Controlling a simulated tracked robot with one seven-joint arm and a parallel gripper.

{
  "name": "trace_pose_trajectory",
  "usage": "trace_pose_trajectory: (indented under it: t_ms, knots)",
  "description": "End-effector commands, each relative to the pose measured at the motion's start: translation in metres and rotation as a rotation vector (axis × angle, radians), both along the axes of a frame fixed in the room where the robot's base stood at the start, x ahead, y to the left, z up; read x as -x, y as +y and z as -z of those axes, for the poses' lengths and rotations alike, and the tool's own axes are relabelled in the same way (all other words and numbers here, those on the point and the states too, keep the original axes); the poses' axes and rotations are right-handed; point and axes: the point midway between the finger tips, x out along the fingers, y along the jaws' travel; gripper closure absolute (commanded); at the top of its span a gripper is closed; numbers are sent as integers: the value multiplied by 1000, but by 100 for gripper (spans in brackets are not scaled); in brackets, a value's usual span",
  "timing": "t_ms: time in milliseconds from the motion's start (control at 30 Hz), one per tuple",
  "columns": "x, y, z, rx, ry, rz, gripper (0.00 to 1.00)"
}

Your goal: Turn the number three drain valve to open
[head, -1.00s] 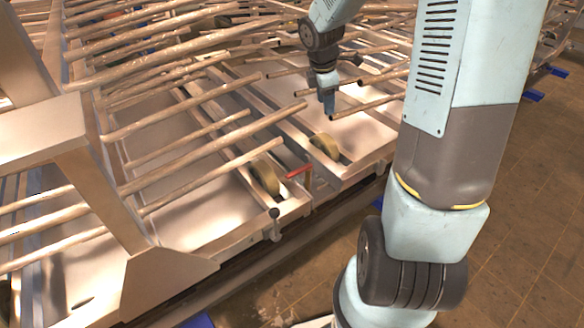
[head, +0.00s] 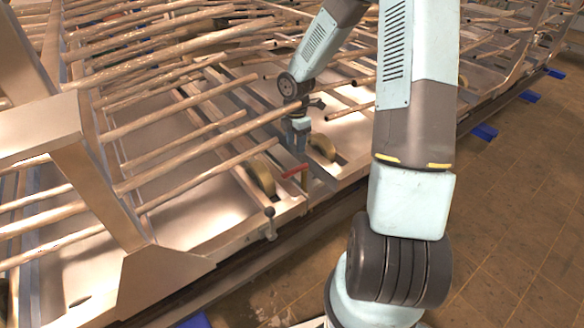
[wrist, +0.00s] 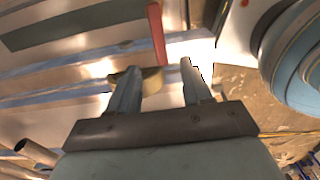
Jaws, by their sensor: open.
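A valve with a red bar handle (head: 292,171) stands at the near edge of the metal frame. In the wrist view the red handle (wrist: 157,35) lies beyond my fingertips, in line with the gap between them. My gripper (head: 297,148) points down just above and behind the handle, apart from it. In the wrist view my gripper (wrist: 157,72) shows two parted fingers with nothing between them. I cannot read a number on the valve, and its lower body is small and partly hidden.
Yellowish wheels (head: 262,178) sit in the frame nearby. Long pipes (head: 190,158) stick out on the left, close to my gripper. The brown tiled floor (head: 500,230) is open at right.

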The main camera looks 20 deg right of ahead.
Motion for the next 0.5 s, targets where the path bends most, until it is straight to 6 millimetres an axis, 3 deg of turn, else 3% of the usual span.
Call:
trace_pose_trajectory:
  t_ms: [500]
  knots:
    - [1, 0, 89, 0, 2, 1, 51]
